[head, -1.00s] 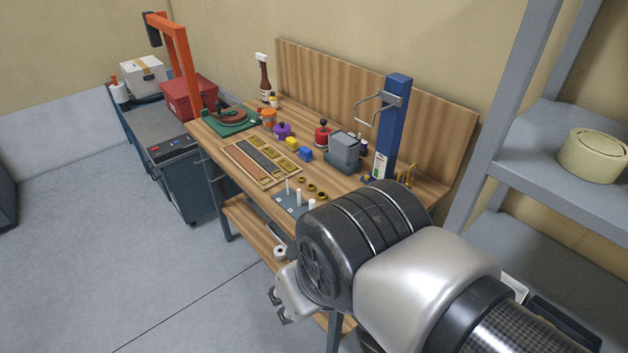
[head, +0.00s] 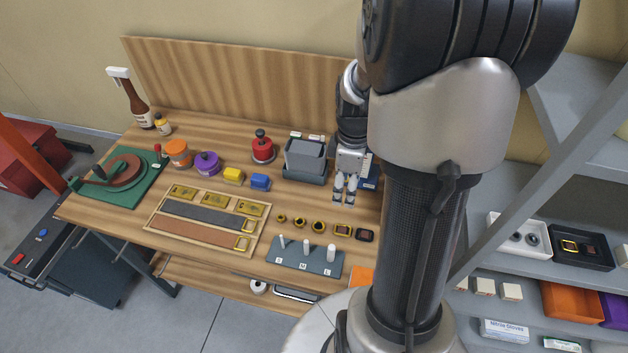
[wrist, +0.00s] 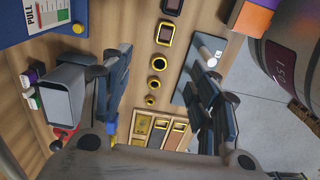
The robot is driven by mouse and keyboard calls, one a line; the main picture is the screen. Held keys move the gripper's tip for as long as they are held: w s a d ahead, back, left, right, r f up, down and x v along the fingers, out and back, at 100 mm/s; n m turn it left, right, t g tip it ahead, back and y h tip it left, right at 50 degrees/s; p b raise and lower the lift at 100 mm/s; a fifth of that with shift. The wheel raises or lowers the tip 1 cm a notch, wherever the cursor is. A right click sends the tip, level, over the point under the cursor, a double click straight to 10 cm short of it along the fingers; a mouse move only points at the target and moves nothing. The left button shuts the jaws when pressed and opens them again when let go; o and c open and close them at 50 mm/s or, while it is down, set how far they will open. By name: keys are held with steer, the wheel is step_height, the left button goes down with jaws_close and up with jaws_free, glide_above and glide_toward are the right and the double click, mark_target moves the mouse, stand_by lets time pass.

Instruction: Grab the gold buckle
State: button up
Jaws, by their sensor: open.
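The gold buckle (head: 342,231) is a small square frame lying flat on the wooden bench, between a dark buckle (head: 365,235) and a row of gold rings (head: 318,226). In the wrist view the gold buckle (wrist: 165,33) shows between my fingers, a little beyond the largest ring (wrist: 159,64). My gripper (head: 345,200) points down, open and empty, above the bench. In the head view its fingertips appear just behind the gold buckle and apart from it.
A grey plate with white pegs (head: 305,257) lies in front of the row. A grey bin (head: 305,160) stands behind, left of my gripper. A wooden tray with strips (head: 205,222) lies left. A blue post base (wrist: 45,15) stands near my gripper.

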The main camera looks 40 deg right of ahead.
steer(key=b, duration=0.3)
glide_above(343, 229)
steer(key=f, duration=1.2)
steer(key=shift+w+d, duration=0.1)
steer(key=shift+w, duration=0.2)
steer(key=shift+s+a+f+b, duration=0.15)
steer(key=shift+f+b, duration=0.4)
steer(key=shift+f, duration=0.8)
steer(key=shift+s+a+f+b, duration=0.15)
steer(key=shift+f+b, duration=0.35)
steer(key=shift+f, duration=0.8)
steer(key=shift+d, duration=0.1)
steer(key=c, duration=1)
steer(key=shift+r, duration=0.15)
